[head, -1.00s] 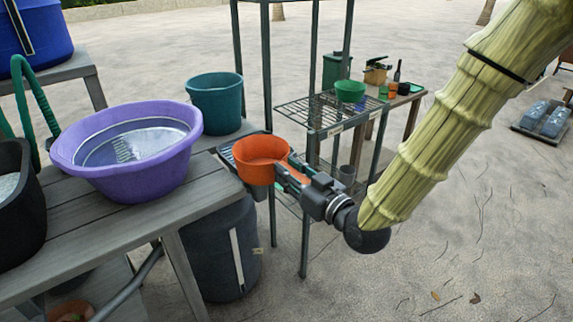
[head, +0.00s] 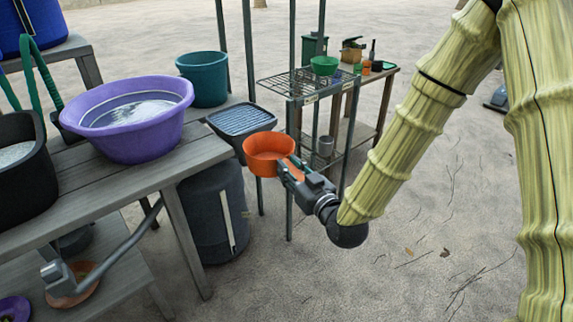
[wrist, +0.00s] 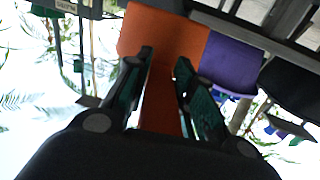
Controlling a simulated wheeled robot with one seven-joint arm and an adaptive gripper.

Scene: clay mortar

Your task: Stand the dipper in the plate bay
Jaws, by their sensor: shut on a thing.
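The orange dipper (head: 268,160) is a round cup with a handle. My gripper (head: 287,172) is shut on its handle and holds it in the air, right of the grey table and in front of the metal rack. The cup looks upright, open side up. In the wrist view the orange handle and cup (wrist: 170,45) lie between the two fingers (wrist: 163,85). The metal rack has a wire shelf (head: 280,84) with small pale labels on its front edge. I cannot read them, so I cannot tell which part is the plate bay.
A purple basin (head: 140,148) of water stands on the grey table (head: 95,205). A black ribbed tray (head: 240,120) and a teal bucket (head: 205,82) are behind it. A green bowl (head: 325,66) sits on the rack. Open sandy ground lies in front and right.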

